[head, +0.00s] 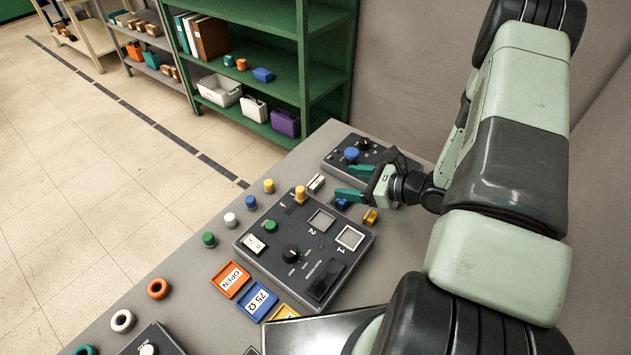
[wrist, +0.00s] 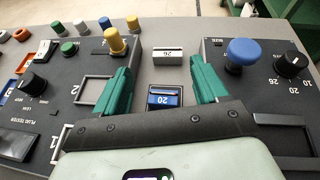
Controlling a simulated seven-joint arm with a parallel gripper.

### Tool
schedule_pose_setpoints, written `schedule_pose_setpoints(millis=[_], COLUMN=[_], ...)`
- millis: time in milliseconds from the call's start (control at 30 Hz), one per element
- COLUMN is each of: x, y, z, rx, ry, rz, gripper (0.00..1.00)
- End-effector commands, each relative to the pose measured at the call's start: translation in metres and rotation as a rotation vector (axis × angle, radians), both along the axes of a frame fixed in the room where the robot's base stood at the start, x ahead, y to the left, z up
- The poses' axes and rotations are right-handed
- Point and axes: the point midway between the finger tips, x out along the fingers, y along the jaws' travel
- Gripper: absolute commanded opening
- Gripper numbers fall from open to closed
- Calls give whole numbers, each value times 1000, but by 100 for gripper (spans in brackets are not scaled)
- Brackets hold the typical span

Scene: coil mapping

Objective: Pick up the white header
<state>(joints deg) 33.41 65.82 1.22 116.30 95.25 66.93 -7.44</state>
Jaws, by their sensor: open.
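The white header (head: 316,183) is a small block with a dark base, lying on the grey bench beyond the back edge of the plug tester panel. In the wrist view the white header (wrist: 168,54) shows the number 26, just past the fingertips and between their lines. My gripper (head: 345,180) is open, with two teal fingers pointing toward the white header and nothing between them that I can see held. It also shows in the wrist view (wrist: 161,66).
A yellow peg (head: 300,194) stands on the plug tester panel (head: 270,262), near the white header. A second panel with a blue knob (wrist: 243,52) is on the other side. A yellow block (head: 371,217) lies beside my gripper. Several coloured pegs and rings line the bench edge.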

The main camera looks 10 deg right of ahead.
Motion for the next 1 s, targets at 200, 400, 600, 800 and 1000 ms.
schedule_pose_setpoints(millis=[200, 400, 600, 800, 1000], x=[1, 22, 33, 42, 61], y=[-2, 20, 31, 45, 66], z=[-31, -43, -49, -54, -64], rx=[51, 50, 48, 49, 48], ry=[68, 68, 67, 67, 66], rz=[-139, -138, -139, -136, -136], gripper=[72, 72, 72, 72, 72])
